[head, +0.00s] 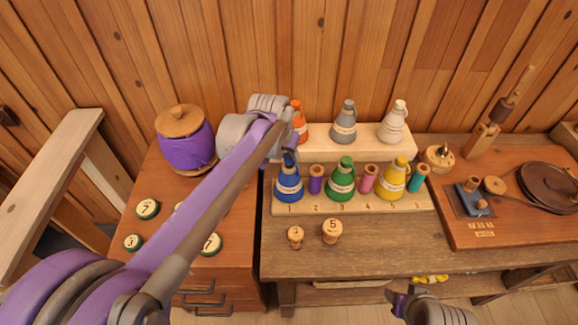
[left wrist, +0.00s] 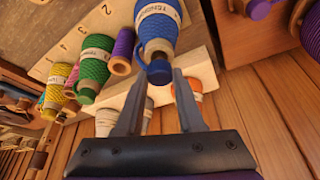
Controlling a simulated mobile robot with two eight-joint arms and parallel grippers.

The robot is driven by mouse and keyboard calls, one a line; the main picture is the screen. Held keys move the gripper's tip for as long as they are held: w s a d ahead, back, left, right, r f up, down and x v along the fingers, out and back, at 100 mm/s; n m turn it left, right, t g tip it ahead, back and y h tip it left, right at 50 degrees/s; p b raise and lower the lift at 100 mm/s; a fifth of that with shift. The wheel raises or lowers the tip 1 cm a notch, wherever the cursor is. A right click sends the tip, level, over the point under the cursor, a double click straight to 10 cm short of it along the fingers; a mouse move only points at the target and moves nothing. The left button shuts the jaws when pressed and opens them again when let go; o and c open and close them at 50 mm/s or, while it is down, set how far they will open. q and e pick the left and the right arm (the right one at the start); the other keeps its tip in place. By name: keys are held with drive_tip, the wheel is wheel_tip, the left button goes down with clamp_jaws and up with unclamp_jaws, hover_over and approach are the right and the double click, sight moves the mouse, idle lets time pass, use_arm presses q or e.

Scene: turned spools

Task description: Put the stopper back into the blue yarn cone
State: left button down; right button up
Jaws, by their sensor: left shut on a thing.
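The blue yarn cone (head: 288,186) stands upright in the front row of the wooden rack, at the left end by the number 1. It also shows at the top of the left wrist view (left wrist: 157,27). The dark blue stopper (left wrist: 159,72) is at the cone's narrow top, in line with its neck. I cannot tell whether it is seated or just above. My left gripper (left wrist: 158,85) is shut on the stopper, one finger on each side; in the head view its arm hides part of the scene. My right gripper (head: 407,298) is low at the bottom edge, its jaws unclear.
A green cone (head: 341,178), a yellow cone (head: 393,178) and small spools share the front row. Orange, grey (head: 344,122) and white cones stand on the step behind. Two numbered corks (head: 332,231) stand on the table in front. A large purple spool (head: 187,148) is at left.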

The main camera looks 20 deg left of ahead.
use_arm(q)
drive_tip(key=shift+f+b, duration=0.5)
drive_tip(key=shift+f, duration=0.45)
drive_tip(key=shift+c, duration=2.2)
unclamp_jaws()
drive_tip(key=shift+r, duration=0.1)
use_arm(e)
drive_tip(key=shift+s+f, duration=0.15)
drive_tip(key=shift+f, duration=0.4)
use_arm(q)
drive_tip(key=o, duration=0.4)
wheel_tip(320, 180, up, 9)
drive_tip(key=p, duration=0.5)
drive_tip(key=shift+w+r+p, duration=0.1)
drive_tip(key=shift+r+p, duration=0.05)
drive_tip(key=shift+p, duration=0.2)
use_arm(e)
wheel_tip(320, 180, up, 7)
drive_tip(key=w, duration=0.2)
drive_tip(key=shift+w, duration=0.2)
drive_tip(key=shift+s+t, duration=0.15)
drive_tip(key=shift+t, duration=0.15)
